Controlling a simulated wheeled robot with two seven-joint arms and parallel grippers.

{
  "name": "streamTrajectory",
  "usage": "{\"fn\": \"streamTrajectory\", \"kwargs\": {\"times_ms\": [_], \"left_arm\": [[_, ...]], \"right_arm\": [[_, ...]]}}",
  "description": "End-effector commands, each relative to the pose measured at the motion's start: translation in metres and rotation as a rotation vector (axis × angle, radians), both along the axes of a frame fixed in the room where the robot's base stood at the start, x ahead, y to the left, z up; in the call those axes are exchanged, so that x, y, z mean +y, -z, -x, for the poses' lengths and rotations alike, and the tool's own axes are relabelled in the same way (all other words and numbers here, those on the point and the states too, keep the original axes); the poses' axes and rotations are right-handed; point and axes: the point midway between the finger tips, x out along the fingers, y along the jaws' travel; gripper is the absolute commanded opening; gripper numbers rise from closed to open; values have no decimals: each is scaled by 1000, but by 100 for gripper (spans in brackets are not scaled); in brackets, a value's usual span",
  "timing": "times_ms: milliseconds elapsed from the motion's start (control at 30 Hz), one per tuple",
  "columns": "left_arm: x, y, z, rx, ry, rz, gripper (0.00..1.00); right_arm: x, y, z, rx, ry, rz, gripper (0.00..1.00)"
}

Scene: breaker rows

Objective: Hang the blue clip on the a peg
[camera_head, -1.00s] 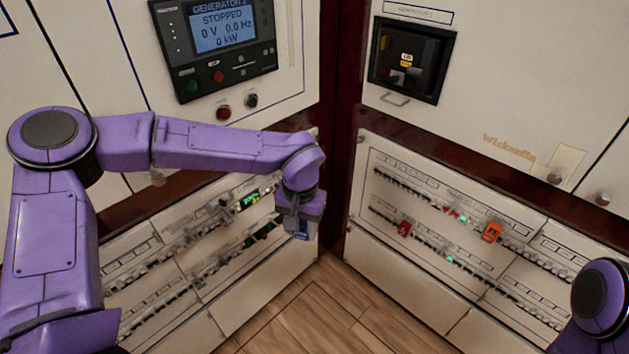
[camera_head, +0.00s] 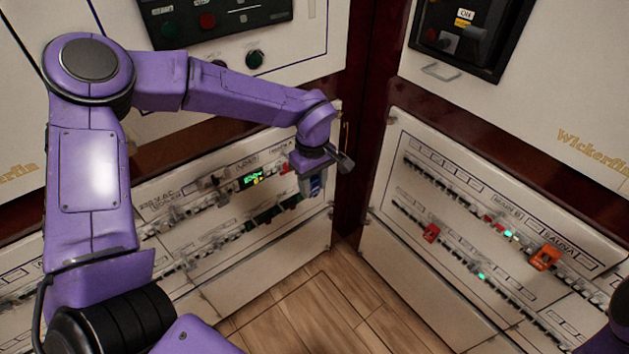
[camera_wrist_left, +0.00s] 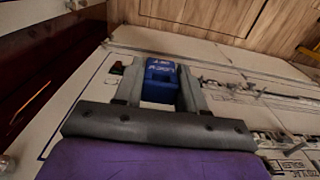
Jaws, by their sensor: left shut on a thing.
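The blue clip (camera_head: 316,186) is small and partly hidden by my left gripper in the head view. In the left wrist view the blue clip (camera_wrist_left: 160,82) sits between the two grey fingers, with pale lettering on it. My left gripper (camera_head: 313,187) is shut on it. It is in front of the right end of the left breaker panel (camera_head: 215,225), close to the corner. I cannot make out a peg for certain. My right gripper is out of view; only a bit of that arm shows at the lower right edge.
The right breaker panel (camera_head: 480,240) carries a red clip (camera_head: 431,233) and an orange clip (camera_head: 544,257) on its rows. A dark red post (camera_head: 365,150) stands in the corner between the panels. The wooden floor (camera_head: 310,315) below is clear.

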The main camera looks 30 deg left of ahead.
Motion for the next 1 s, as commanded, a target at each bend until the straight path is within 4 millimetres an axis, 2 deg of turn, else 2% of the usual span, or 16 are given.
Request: {"fn": "streamTrajectory", "kwargs": {"times_ms": [133, 500, 700, 1000], "left_arm": [[0, -5, 0, 3, -1, 1, 10], [39, -4, -18, 0, 2, 1, 10], [50, -2, -22, 0, 3, 0, 10], [51, 0, -23, 0, 4, 0, 10]], "right_arm": [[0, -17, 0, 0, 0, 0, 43], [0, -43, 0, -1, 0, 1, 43], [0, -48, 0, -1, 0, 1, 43], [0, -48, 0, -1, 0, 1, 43]]}}
